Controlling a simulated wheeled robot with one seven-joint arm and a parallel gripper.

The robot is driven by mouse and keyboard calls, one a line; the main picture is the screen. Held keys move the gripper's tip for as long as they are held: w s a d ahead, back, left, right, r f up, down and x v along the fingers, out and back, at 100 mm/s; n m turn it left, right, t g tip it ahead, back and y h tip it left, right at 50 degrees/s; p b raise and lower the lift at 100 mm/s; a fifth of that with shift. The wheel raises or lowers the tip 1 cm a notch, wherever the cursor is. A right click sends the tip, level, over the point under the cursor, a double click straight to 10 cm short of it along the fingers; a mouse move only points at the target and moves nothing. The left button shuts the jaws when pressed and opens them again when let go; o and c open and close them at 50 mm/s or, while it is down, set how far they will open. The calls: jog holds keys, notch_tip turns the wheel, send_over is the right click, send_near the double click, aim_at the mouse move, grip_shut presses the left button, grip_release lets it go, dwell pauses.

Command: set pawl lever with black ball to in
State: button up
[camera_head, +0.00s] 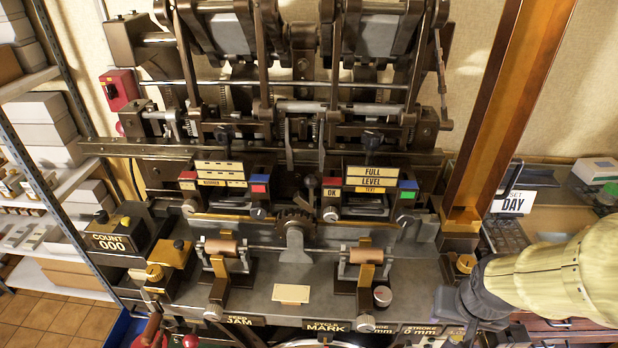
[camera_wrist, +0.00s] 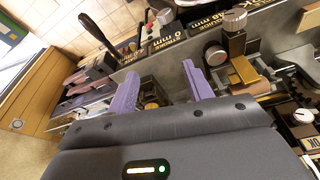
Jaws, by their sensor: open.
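A small lever with a black ball (camera_head: 309,182) stands upright at the middle of the press in the head view, just above a dark toothed ratchet wheel (camera_head: 293,220). I take this to be the pawl lever; I cannot tell whether its pawl sits in the teeth. My gripper (camera_wrist: 160,84) is open and empty in the wrist view, its two purple fingers apart over the right end of the press. It is well to the right of the lever and not touching it. The ball lever is not clearly identifiable in the wrist view.
Copper rollers (camera_head: 221,248) on brackets flank the ratchet wheel. Label blocks (camera_head: 372,177) and upright handles stand close behind. A round grey knob (camera_head: 382,296) is at the front right. A wooden post (camera_head: 505,110) rises at the right. The front deck has some bare room.

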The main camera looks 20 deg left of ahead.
jog(key=w+a+n+t+y+b, duration=0.3)
jog(key=w+a+t+b, duration=0.35)
jog(key=w+a, duration=0.35)
jog(key=s+a+r+n+t+y+b, duration=0.1)
jog(key=a+r+n+t+y+b, duration=0.1)
jog(key=a, duration=0.5)
jog(key=s+a+r+n+t+y+b, duration=0.2)
jog(key=a+r+t+y, duration=0.1)
jog(key=a+r+y, duration=0.2)
notch_tip(320, 180, up, 2)
jog(key=a, duration=0.2)
jog(key=shift+a+r+y+b, duration=0.15)
jog(key=shift+a+y+b, duration=0.15)
jog(key=shift+b, duration=0.05)
jog(key=shift+w+a, duration=0.1)
jog(key=shift+w, duration=0.05)
jog(key=p+x, duration=0.1)
jog(key=p, duration=0.2)
jog(key=p+x, duration=0.4)
jog(key=p, duration=0.1)
jog(key=shift+r+p, duration=0.25)
jog(key=shift+p, duration=0.1)
